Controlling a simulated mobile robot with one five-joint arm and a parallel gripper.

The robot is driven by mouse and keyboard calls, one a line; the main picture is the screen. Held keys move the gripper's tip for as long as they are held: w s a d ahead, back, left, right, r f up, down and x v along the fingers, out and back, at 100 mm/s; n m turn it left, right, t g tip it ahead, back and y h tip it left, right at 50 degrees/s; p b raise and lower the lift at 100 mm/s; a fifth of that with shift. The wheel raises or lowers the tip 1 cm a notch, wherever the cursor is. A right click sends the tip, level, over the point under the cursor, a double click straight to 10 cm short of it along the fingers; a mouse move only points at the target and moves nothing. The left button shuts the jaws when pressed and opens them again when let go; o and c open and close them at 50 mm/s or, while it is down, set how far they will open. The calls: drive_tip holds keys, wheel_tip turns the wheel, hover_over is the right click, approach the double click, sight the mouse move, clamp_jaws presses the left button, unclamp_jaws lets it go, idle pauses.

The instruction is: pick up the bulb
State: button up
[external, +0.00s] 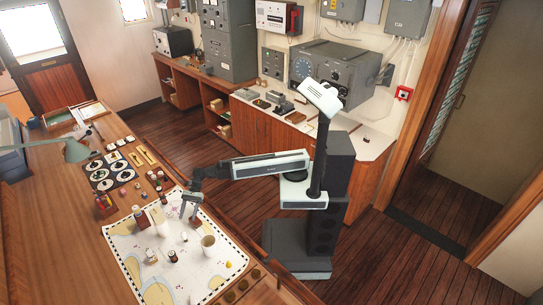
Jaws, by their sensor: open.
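My gripper (189,215) is open and points down over the chart (205,280) on the wooden desk. Nothing shows between its fingers. Several small objects stand on the chart, and I cannot tell for sure which one is the bulb. A small pale object (163,229) is just left of and below my gripper.
A cream cup (208,244) stands right of and below my gripper. A pen holder (104,203) and a dark panel of round dials (111,173) lie farther left. The chart's front part is mostly clear.

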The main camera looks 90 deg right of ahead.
sight(184, 235)
drive_tip(key=a, duration=0.1)
drive_tip(key=a+m, duration=0.1)
drive_tip(key=a, duration=0.1)
drive_tip(key=shift+s+a, duration=0.2)
drive_tip(key=shift+a, duration=0.05)
drive_tip(key=b+x, duration=0.3)
drive_tip(key=x, duration=0.4)
drive_tip(key=shift+a+f+b, duration=0.1)
drive_tip(key=shift+f+b, duration=0.2)
drive_tip(key=shift+s+a, duration=0.1)
drive_tip(key=shift+a, duration=0.1)
drive_tip(key=shift+d+r, duration=0.1)
drive_tip(key=shift+c, duration=0.5)
clamp_jaws()
